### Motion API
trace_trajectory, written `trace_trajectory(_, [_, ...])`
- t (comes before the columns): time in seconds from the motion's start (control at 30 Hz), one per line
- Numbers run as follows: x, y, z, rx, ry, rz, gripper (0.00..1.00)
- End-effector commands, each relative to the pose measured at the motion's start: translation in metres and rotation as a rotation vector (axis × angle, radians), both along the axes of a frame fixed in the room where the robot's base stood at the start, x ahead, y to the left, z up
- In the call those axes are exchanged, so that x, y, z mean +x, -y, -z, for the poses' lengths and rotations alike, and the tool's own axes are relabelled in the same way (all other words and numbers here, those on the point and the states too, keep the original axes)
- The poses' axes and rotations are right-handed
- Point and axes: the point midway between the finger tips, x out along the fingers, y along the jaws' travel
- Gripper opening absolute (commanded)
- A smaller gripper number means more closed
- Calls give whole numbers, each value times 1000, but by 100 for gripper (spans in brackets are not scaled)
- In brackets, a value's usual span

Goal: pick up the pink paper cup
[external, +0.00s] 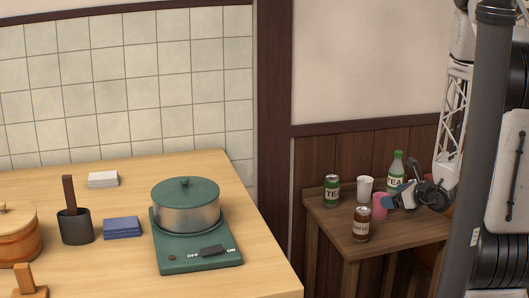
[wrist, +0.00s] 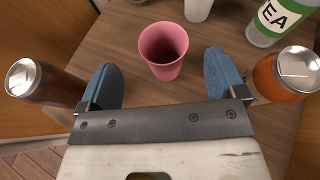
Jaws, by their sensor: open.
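The pink paper cup (wrist: 164,52) stands upright and empty on the small wooden side table (wrist: 120,25). It also shows in the external view (external: 380,206), partly hidden by my gripper. In the wrist view my gripper (wrist: 160,80) is open, with one blue fingertip on each side of the cup's near part. The cup is between and slightly beyond the fingers, with visible gaps on both sides. In the external view my gripper (external: 400,197) reaches in from the right beside the cup.
Around the cup stand a white cup (external: 365,188), a tea bottle (external: 396,175), a green tea can (external: 332,191), a brown coffee can (external: 361,224) and an orange can (wrist: 287,75). To the left, a larger table (external: 100,270) holds a green pot (external: 186,205) on a stove.

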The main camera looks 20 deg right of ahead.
Motion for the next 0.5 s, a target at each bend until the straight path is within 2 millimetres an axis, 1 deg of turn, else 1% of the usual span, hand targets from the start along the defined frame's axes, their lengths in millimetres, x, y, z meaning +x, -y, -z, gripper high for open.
trace_trajectory(0.5, [5, -2, 3, 0, 0, 0, 89])
